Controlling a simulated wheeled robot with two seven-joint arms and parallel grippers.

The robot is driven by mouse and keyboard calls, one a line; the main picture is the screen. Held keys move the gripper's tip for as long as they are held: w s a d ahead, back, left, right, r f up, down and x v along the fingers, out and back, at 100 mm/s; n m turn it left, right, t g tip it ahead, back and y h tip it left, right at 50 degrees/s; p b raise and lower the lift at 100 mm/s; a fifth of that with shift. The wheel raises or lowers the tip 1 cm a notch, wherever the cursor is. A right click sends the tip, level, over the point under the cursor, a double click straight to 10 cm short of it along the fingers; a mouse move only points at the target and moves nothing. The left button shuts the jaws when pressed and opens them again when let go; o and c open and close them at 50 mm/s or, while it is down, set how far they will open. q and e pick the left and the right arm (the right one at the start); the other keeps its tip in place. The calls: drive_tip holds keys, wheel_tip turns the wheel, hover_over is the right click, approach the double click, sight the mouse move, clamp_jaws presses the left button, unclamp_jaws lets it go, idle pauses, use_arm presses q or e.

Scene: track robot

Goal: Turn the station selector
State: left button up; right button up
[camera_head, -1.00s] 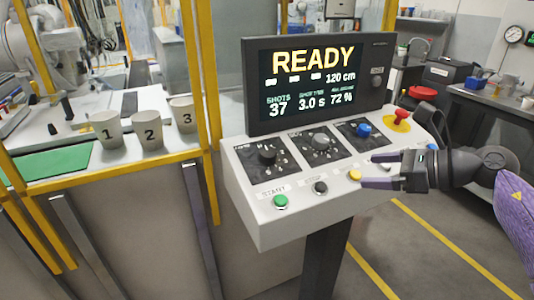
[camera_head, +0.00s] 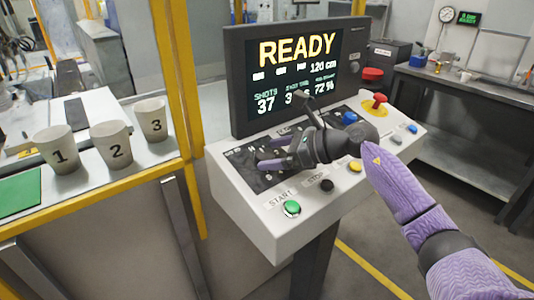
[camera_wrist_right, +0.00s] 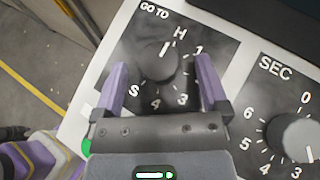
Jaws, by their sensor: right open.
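The station selector is a round black knob (camera_wrist_right: 157,62) on the dark GO TO plate (camera_wrist_right: 130,45), with marks H, 1, 3, 4 and S around it. Its white pointer line is turned up toward the H side. My right gripper (camera_wrist_right: 161,66) is open, with one purple finger on each side of the knob; I cannot tell whether either touches it. In the head view the right gripper (camera_head: 264,154) is over the left plate of the console (camera_head: 245,205), largely hiding the knob. My left gripper is not in view.
The SEC knob (camera_wrist_right: 298,138) is to the right of the selector. The green START button (camera_head: 291,208), black STOP button (camera_head: 326,185), yellow button (camera_head: 355,166) and red mushroom button (camera_head: 379,100) are on the console. The READY screen (camera_head: 297,75) rises behind.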

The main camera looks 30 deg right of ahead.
drive_tip(key=shift+w+a+f, duration=0.25)
drive_tip(key=shift+w+a, duration=0.15)
drive_tip(key=shift+w, duration=0.1)
drive_tip(key=shift+c, duration=0.3)
